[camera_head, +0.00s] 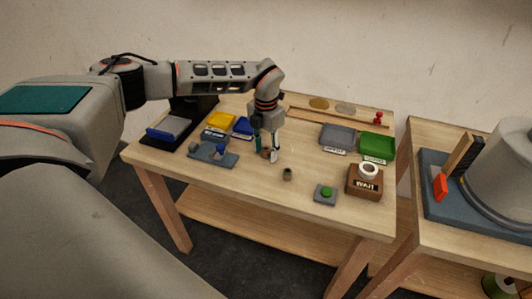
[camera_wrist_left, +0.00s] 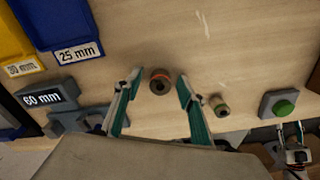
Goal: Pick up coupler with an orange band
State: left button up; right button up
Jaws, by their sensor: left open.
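A small dark coupler with an orange-red band (camera_wrist_left: 160,81) stands on the table, seen from above in the left wrist view. My left gripper (camera_wrist_left: 157,92) is open, pointing down, with one finger on each side of this coupler and a gap to each. In the head view the left gripper (camera_head: 266,156) is low over the table, and the coupler is partly hidden between its fingers. A second coupler (camera_wrist_left: 219,105) stands just right of the right finger; it also shows in the head view (camera_head: 287,174). My right gripper (camera_wrist_left: 291,130) shows small at the lower right, its fingers apart.
A 60 mm block (camera_wrist_left: 50,97) and blue and yellow bins (camera_head: 221,120) lie left. Tabletop behind the couplers is clear.

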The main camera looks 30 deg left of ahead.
pick_arm(q)
jog(key=c, duration=1)
jog(key=shift+r, duration=0.1)
